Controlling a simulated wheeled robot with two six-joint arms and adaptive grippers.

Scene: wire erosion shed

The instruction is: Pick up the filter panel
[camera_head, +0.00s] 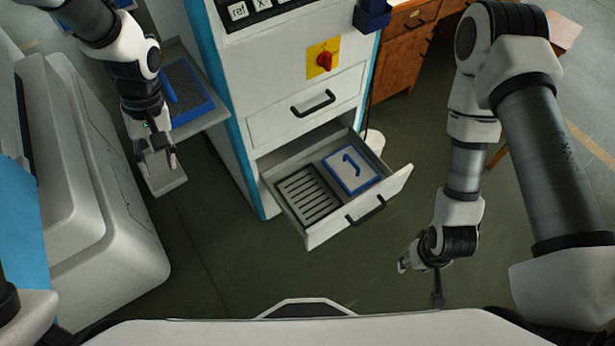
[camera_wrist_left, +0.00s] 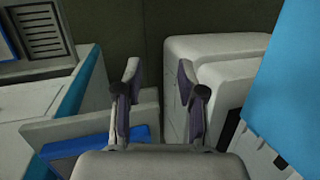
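A blue-framed panel with a pale face and a blue handle (camera_head: 350,171) lies in the open drawer (camera_head: 318,236), right of a grey slotted plate (camera_head: 307,194). I take this to be the filter panel. A second blue-edged piece with a dark face (camera_head: 190,95) lies on a small shelf at the left. My left gripper (camera_head: 157,162) is open and empty, in front of that shelf and left of the drawer; its spread fingers also show in the left wrist view (camera_wrist_left: 158,82). My right gripper (camera_head: 420,275) hangs low, right of and nearer than the drawer, apparently open and empty.
The drawer belongs to a white and blue cabinet (camera_head: 290,110) with a red and yellow switch (camera_head: 324,60). A rounded white machine housing (camera_head: 105,215) stands at the left. A wooden desk (camera_head: 405,45) is behind. The floor before the drawer is clear.

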